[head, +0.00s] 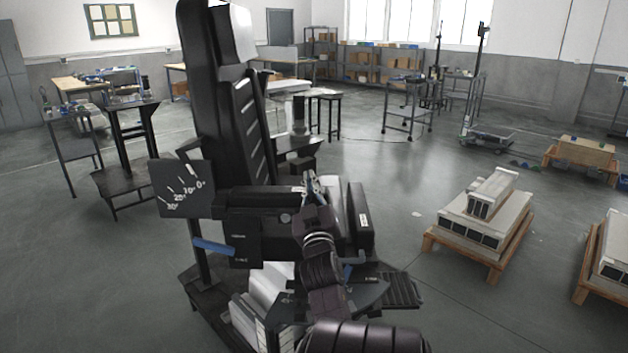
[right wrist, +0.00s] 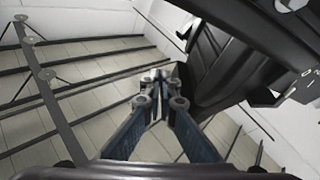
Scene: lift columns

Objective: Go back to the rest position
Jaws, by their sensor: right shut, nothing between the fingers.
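My right gripper (head: 310,183) is shut and empty in the middle of the head view, pointing away from me in front of the black machine (head: 225,120). In the right wrist view its blue fingers (right wrist: 160,88) meet at the tips with nothing between them. A dark machine part (right wrist: 215,60) shows close behind and to the right of the fingers there; I cannot tell whether they touch it. The machine has a tall column, a dark angle plate (head: 181,190) with a degree scale, and a blue handle (head: 213,246). My left gripper is not in view.
Wooden pallets with grey blocks (head: 485,215) stand on the floor at the right. A dark stand (head: 128,150) is at the left. Workbenches, a wheeled cart (head: 408,98) and shelves (head: 380,65) are farther back. The floor between the machine and the pallets is mostly clear.

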